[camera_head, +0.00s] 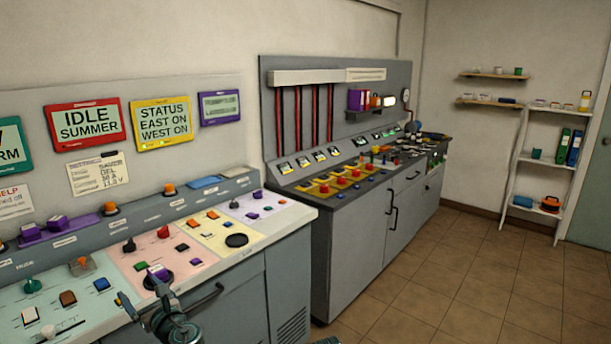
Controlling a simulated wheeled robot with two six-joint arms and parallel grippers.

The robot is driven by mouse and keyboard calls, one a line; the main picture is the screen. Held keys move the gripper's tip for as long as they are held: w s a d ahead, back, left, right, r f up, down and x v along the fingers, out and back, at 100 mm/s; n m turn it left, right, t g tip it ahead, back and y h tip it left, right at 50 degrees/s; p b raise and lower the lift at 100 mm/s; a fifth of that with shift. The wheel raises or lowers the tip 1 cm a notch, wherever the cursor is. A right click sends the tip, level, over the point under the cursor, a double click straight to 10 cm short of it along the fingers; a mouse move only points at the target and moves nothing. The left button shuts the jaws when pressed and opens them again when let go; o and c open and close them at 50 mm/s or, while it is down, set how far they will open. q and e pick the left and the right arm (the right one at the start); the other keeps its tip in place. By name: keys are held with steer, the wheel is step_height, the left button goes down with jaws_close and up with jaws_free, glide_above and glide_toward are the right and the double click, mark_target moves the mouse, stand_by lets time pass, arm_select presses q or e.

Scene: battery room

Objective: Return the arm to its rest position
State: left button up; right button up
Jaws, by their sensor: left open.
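My left gripper (140,290) comes up from the bottom edge, left of centre, in the head view. It is open, and I see nothing between its fingers. It is in front of the near control desk (240,268), overlapping the front of its pink panel (125,263). From this view I cannot tell how far it is above the panel or whether it touches it. My right gripper does not show.
The desk carries several knobs and buttons, with a dark handle (207,300) on its front. Signs reading "IDLE SUMMER" (86,122) and "STATUS EAST ON WEST ON" (161,122) hang above. A grey cabinet bench (345,262) stands beyond. Tiled floor (480,285) is clear at right, before a white shelf (541,165).

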arm_select(q)
steer(key=shift+g, duration=0.3)
steer(key=r+p, duration=0.3)
steer(key=w+r+p, duration=0.1)
steer(key=r+p, duration=0.1)
steer(key=shift+r, duration=0.2)
steer(key=shift+s+f, duration=0.1)
steer(key=shift+f, duration=0.1)
